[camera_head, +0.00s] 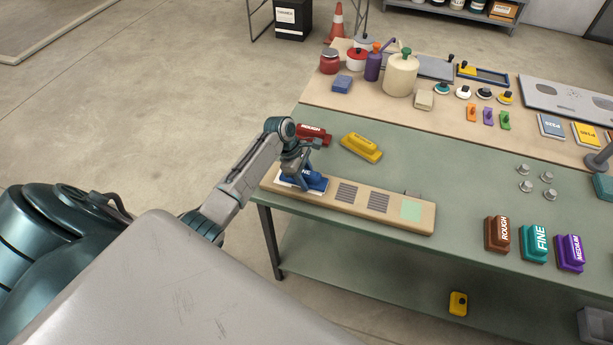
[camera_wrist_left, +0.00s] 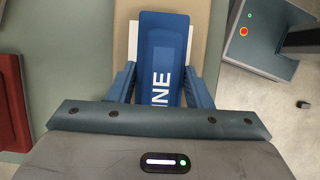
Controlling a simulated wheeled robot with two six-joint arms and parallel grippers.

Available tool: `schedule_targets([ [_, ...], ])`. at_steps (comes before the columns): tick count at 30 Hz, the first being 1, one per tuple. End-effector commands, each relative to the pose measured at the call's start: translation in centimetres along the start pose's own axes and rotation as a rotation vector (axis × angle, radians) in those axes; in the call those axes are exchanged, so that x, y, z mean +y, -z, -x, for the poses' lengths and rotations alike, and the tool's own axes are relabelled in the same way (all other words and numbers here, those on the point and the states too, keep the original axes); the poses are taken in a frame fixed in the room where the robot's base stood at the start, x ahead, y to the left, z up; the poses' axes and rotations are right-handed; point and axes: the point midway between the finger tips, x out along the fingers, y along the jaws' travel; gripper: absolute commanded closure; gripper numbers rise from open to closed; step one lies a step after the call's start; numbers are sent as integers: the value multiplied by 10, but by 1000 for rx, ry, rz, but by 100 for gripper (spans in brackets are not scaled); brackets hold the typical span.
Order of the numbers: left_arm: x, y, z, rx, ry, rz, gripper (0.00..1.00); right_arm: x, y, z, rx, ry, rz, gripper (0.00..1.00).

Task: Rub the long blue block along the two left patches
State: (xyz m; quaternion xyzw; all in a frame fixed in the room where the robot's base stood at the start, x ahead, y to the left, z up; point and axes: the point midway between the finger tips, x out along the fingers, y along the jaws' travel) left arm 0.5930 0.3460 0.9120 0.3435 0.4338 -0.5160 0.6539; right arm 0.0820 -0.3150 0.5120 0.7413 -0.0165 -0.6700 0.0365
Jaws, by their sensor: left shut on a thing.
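The long blue block (camera_head: 315,184) is at the left end of a wooden board (camera_head: 338,206). My left gripper (camera_head: 302,171) is shut on it from above. In the left wrist view the block (camera_wrist_left: 164,50) sits between the two fingers (camera_wrist_left: 161,82), with white letters "INE" showing. A white patch (camera_wrist_left: 132,42) shows at its sides, mostly hidden beneath it. Further right on the board are two dark grey patches (camera_head: 346,193) and (camera_head: 378,202), then a pale green patch (camera_head: 411,209). I cannot tell whether the block touches the white patch. My right gripper is out of view.
A red block (camera_head: 314,134) marked ROUGH and a yellow block (camera_head: 361,147) lie behind the board on the green table (camera_head: 450,190). Brown (camera_head: 497,234), teal (camera_head: 535,243) and purple (camera_head: 569,253) blocks stand to the right. Jars (camera_head: 400,75) and tools fill the back.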

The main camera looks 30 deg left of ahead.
Motion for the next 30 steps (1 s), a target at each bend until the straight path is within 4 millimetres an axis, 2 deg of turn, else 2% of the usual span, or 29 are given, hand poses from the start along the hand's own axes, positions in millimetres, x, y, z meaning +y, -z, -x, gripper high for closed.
schedule_targets([
  [1,-1,8,0,11,2,3,73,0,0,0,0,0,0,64],
  [14,-1,24,7,16,3,3,73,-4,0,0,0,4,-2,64],
  [24,-2,9,0,11,5,4,73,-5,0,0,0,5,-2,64],
  [30,-2,6,-2,6,6,4,73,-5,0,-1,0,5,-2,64],
])
